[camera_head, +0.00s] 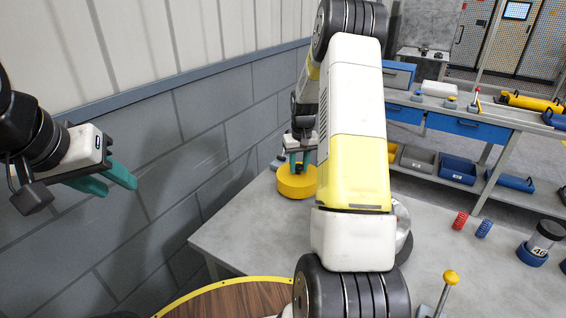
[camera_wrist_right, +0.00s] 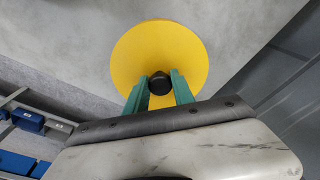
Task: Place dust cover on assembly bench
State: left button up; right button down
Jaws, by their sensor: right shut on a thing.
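The dust cover is a round yellow disc with a black knob in its middle. In the head view the dust cover (camera_head: 297,186) is at the far left part of the grey assembly bench (camera_head: 250,232), at or just above its top; I cannot tell if it touches. My right gripper (camera_head: 299,163) is above it. In the right wrist view the dust cover (camera_wrist_right: 150,50) faces me, and the green fingers of my right gripper (camera_wrist_right: 160,88) are shut on its black knob. My left gripper (camera_head: 118,182) is empty, its green fingers apart, in front of the wall at left.
My right arm hides the bench's middle. A red spring (camera_head: 460,220), a blue spring (camera_head: 484,228) and a black cylinder in a blue base (camera_head: 540,243) stand at right. A yellow-knobbed lever (camera_head: 450,278) is near the front. A shelf unit with bins (camera_head: 457,169) is behind.

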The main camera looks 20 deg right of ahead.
aim_at(298, 176)
jog(key=shift+f, duration=1)
jog(key=c, duration=1.1)
grip_release()
jog(key=shift+f, duration=0.15)
jog(key=shift+o, duration=0.2)
